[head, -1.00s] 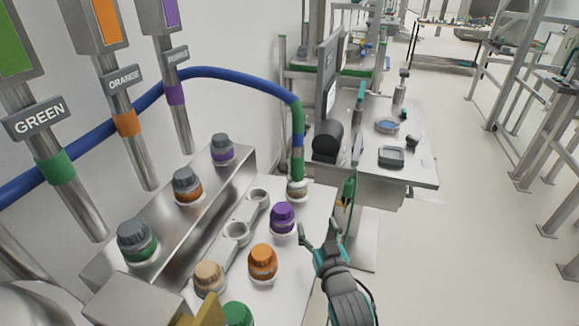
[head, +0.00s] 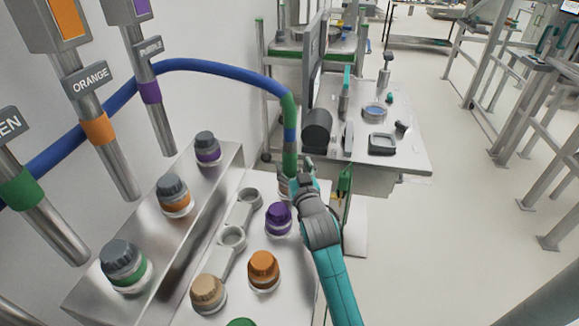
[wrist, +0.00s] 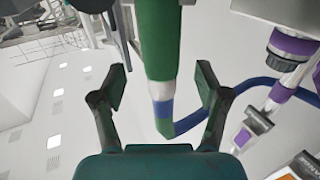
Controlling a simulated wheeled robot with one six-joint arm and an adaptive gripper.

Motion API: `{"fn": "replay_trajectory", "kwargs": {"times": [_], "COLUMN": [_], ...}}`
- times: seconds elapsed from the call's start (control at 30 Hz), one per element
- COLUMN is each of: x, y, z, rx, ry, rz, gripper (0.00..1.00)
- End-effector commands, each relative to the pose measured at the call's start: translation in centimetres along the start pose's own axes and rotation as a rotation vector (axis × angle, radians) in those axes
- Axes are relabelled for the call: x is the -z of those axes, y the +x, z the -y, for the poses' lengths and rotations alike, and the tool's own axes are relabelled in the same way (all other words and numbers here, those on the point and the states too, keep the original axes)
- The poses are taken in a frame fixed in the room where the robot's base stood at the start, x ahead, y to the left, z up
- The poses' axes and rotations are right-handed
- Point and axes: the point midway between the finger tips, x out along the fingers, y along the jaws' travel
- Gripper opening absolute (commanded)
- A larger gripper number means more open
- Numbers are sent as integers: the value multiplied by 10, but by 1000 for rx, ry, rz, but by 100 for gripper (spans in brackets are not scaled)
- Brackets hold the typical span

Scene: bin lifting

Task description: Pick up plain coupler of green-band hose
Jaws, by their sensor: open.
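The blue hose (head: 215,68) arches over from the left and hangs down at its right end, where a green sleeve (head: 289,112) wraps it. Its lower end, with a pale coupler (head: 284,186), stands at the far end of the steel bench and is mostly hidden by my gripper (head: 298,170). In the wrist view my gripper (wrist: 160,82) is open. The green sleeve (wrist: 157,40) and a blue part of the hose (wrist: 163,108) show in the gap between the fingers; contact cannot be told.
Purple (head: 279,218), orange (head: 263,270) and tan (head: 208,293) caps stand on the bench, close to my arm. Grey-topped couplers line the raised ledge (head: 150,235). Labelled pipes stand at left.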

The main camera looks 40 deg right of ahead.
Motion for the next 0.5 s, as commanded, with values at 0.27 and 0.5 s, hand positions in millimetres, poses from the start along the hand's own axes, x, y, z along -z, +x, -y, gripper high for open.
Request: {"fn": "replay_trajectory", "kwargs": {"times": [0.27, 0.5], "x": [2, 1], "y": [37, 48], "z": [2, 2], "rx": [0, 0], "ry": [0, -1], "rz": [-2, -1], "gripper": [74, 74]}}
